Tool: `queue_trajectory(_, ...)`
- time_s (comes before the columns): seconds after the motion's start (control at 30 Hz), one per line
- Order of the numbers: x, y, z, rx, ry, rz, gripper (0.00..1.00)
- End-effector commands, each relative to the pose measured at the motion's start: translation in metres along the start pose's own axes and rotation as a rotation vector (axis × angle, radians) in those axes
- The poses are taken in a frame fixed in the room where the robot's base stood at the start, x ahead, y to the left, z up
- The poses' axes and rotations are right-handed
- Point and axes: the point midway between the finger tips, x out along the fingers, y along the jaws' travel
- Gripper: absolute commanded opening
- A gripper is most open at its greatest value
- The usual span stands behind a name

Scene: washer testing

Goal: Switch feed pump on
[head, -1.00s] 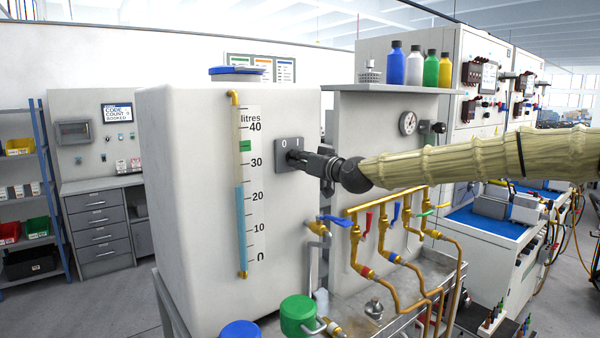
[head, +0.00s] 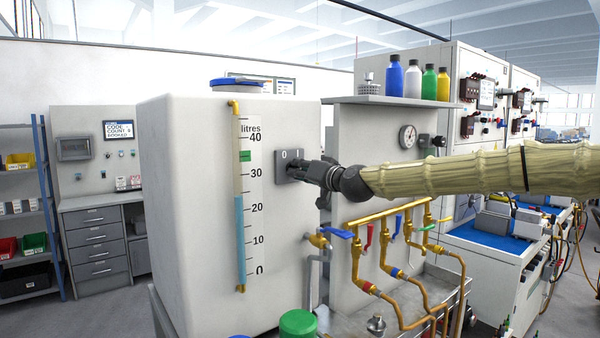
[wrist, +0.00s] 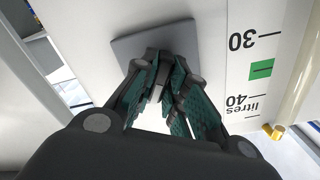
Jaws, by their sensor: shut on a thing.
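The feed pump switch is a grey plate (head: 281,168) marked 0 and I on the front of the white tank (head: 185,210). My gripper (head: 296,170) is at this plate and is shut on the switch knob. In the wrist view my gripper (wrist: 160,85) has its fingers closed together over the grey plate (wrist: 190,35). The knob is mostly hidden between the fingers, so its exact angle cannot be read. The tank's level tube (head: 240,230) shows blue liquid to a little above 20 litres, with a green mark between 30 and 40.
Brass pipes with coloured valve handles (head: 385,235) stand below my arm. A shelf (head: 390,101) with several bottles is above it. A pressure gauge (head: 408,137) sits behind the arm. A green lid (head: 298,323) is low in front.

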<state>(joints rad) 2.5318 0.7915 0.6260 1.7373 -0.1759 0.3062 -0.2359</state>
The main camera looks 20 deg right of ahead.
Motion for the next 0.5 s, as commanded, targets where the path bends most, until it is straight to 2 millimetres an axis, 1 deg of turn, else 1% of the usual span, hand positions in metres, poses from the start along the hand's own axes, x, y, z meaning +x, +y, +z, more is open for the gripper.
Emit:
queue_trajectory(0.1, -0.0002, 0.0003, -0.0031, 0.001, 0.005, 0.001, 0.0)
queue_trajectory(0.13, -0.0002, 0.0003, -0.0031, 0.001, 0.005, 0.001, 0.18)
queue_trajectory(0.23, -0.0001, 0.0002, -0.0026, 0.001, 0.004, 0.001, 0.36)
queue_trajectory(0.5, 0.0003, -0.0004, -0.0009, 0.0, 0.002, 0.0, 0.36)
